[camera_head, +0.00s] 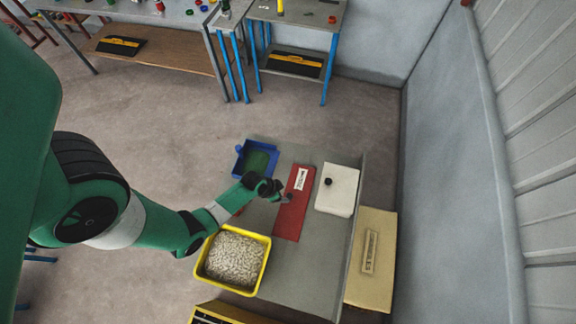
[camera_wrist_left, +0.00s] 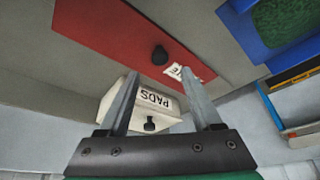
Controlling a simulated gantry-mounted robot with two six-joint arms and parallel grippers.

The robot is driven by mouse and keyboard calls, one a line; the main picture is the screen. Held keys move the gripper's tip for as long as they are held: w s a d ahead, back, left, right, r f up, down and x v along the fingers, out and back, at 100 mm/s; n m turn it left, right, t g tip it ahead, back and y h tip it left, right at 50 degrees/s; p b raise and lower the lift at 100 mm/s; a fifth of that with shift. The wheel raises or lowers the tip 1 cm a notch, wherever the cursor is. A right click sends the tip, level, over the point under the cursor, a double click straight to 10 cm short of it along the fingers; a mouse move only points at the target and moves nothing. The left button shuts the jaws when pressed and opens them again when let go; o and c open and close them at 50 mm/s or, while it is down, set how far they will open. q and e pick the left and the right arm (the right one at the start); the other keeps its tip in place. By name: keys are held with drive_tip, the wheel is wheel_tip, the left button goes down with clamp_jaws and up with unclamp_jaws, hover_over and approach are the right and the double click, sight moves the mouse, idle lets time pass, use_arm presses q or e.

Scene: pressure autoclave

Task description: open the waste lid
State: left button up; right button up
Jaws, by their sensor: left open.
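The red waste lid (camera_head: 288,222) lies flat on the grey table, with a white label at its far end. In the left wrist view the red lid (camera_wrist_left: 110,28) has a black knob (camera_wrist_left: 160,54) beside the label, whose text is partly hidden by a finger. My left gripper (camera_wrist_left: 160,76) is open and empty, with the knob showing just beyond and between its fingertips. In the head view the gripper (camera_head: 280,195) is over the lid's left edge, near the knob; I cannot tell whether they touch. My right gripper is not in view.
A white lid (camera_head: 339,198) with a black knob stands right of the red one; it reads PADS in the wrist view (camera_wrist_left: 150,98). A blue tray (camera_head: 241,165) and a yellow bin (camera_head: 266,264) of pale pieces flank my arm. A tan box (camera_head: 378,285) adjoins the table's right edge.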

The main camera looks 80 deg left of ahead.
sight(289, 196)
use_arm(q)
drive_tip(key=b+x, duration=0.3)
drive_tip(key=x, duration=0.4)
drive_tip(key=shift+w+f, duration=0.1)
drive_tip(key=shift+w, duration=0.1)
clamp_jaws()
idle(1.0)
